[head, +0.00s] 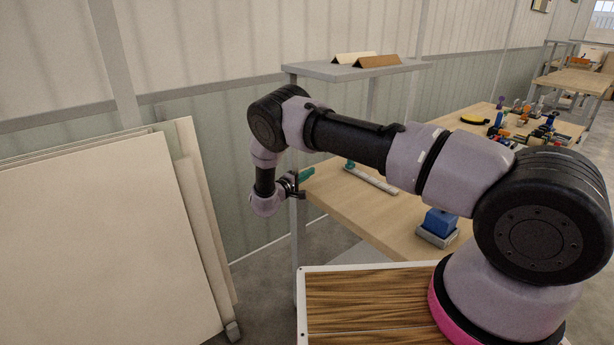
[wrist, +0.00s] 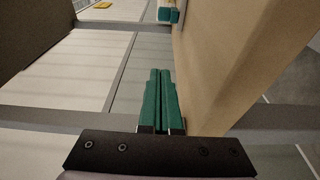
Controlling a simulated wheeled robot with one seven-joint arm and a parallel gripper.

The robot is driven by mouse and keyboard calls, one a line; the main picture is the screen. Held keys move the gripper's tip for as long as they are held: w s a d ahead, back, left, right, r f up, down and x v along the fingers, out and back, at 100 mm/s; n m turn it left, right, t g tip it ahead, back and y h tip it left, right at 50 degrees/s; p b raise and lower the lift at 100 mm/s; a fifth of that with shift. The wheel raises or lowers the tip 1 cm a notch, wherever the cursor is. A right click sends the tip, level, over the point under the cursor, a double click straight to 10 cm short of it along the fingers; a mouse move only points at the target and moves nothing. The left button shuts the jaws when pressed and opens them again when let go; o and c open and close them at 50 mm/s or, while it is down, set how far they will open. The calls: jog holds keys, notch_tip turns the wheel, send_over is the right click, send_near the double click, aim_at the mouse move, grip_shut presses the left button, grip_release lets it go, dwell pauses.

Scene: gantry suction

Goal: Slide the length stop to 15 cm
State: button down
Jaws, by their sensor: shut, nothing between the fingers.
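A pale rail (head: 372,181) with fine marks lies on the wooden workbench (head: 335,192). A small green block (head: 350,164), which looks like the length stop, sits at the rail's left end. Its exact reading is too small to make out. My gripper (head: 310,173) is left of the rail, by the bench's left edge, and apart from the block. In the wrist view its green fingers (wrist: 159,74) are together with nothing between them, beside the bench edge. A teal piece (wrist: 168,15) shows at the top of that view; I cannot tell whether it is the stop.
A grey shelf (head: 350,70) on posts stands above the bench's far side. A blue block on a grey base (head: 438,226) stands on the bench, right of the rail. Large pale panels (head: 95,240) lean at the left. My arm crosses in front of part of the bench.

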jog(key=x, duration=1.4)
jog(key=d, duration=0.1)
jog(key=s+d, duration=0.1)
jog(key=shift+d, duration=0.3)
jog(key=shift+s+d, duration=0.25)
jog(key=shift+d, duration=0.35)
jog(key=shift+s, duration=0.1)
